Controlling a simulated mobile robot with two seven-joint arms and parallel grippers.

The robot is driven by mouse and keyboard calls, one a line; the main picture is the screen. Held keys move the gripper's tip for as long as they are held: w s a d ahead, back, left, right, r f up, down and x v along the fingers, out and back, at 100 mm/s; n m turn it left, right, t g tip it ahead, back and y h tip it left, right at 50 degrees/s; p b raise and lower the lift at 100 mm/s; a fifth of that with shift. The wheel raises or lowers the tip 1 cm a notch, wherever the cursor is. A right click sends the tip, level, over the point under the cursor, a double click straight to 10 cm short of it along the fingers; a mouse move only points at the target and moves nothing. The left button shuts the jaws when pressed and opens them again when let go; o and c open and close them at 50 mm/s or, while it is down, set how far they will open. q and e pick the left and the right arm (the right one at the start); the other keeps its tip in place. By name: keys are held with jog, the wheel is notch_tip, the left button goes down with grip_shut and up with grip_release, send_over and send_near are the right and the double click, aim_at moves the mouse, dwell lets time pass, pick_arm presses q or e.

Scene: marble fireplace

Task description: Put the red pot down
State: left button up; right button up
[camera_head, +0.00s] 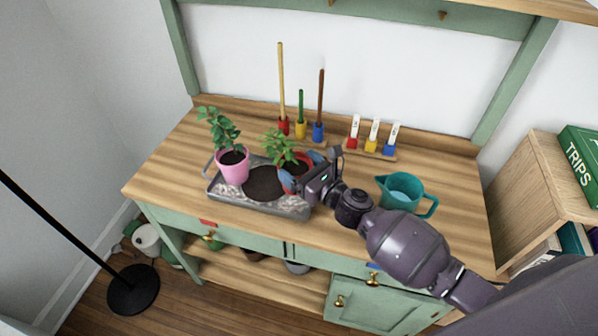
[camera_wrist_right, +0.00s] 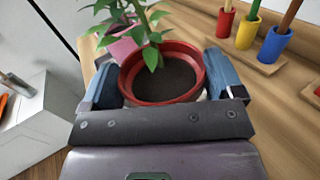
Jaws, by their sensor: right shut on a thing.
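The red pot (camera_wrist_right: 188,92) holds dark soil and a leafy green plant. In the head view the red pot (camera_head: 304,160) is at the right part of the metal tray (camera_head: 292,209). My right gripper (camera_wrist_right: 160,84) is shut on the red pot, with one blue finger on each side of it. In the head view my right gripper (camera_head: 298,176) partly hides the pot. I cannot tell whether the pot's base touches the tray. My left gripper is not in view.
A pink pot (camera_head: 233,171) with a plant stands at the tray's left, beside dark soil (camera_head: 264,183). A teal jug (camera_head: 400,194) stands at the right of the wooden bench. Handled tools (camera_head: 300,130) and labelled holders (camera_head: 372,138) stand at the back. Bare wood (camera_head: 160,165) lies left of the tray.

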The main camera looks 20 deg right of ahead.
jog(key=shift+f, duration=0.75)
jog(key=o, duration=1.3)
jog(key=shift+c, duration=0.2)
jog(key=shift+r, duration=0.2)
jog(key=shift+s+d, duration=0.1)
jog(key=shift+s, duration=0.1)
jog(key=v, duration=1.1)
jog(key=shift+s+d, duration=0.15)
jog(key=shift+s, duration=0.1)
